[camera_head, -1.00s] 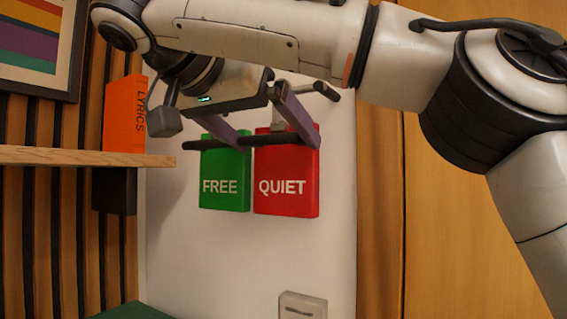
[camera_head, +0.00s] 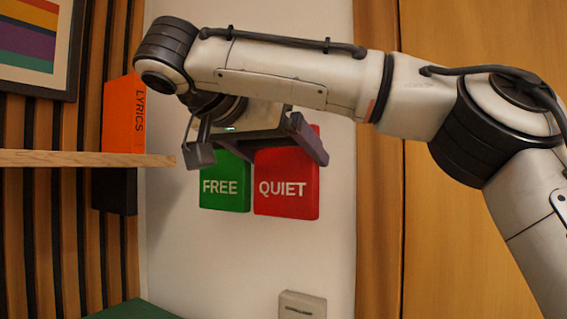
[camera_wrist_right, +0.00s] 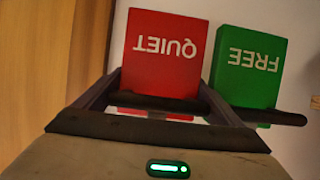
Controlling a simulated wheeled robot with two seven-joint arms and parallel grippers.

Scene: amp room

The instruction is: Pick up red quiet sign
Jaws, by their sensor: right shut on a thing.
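The red QUIET sign (camera_head: 287,190) hangs on the white wall, right of the green FREE sign (camera_head: 225,188). My right gripper (camera_head: 262,150) is in front of the upper part of both signs and hides their top edges in part. In the right wrist view, the red sign (camera_wrist_right: 163,55) stands between the two fingers of my right gripper (camera_wrist_right: 160,85), which is shut on it. The green sign (camera_wrist_right: 248,65) is just outside the right-hand finger there. The left gripper is not in view.
A wooden shelf (camera_head: 80,158) juts in from the left, with an orange LYRICS binder (camera_head: 123,115) by it. A pale wall box (camera_head: 302,304) sits below the signs. A wooden panel (camera_head: 450,250) is at the right.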

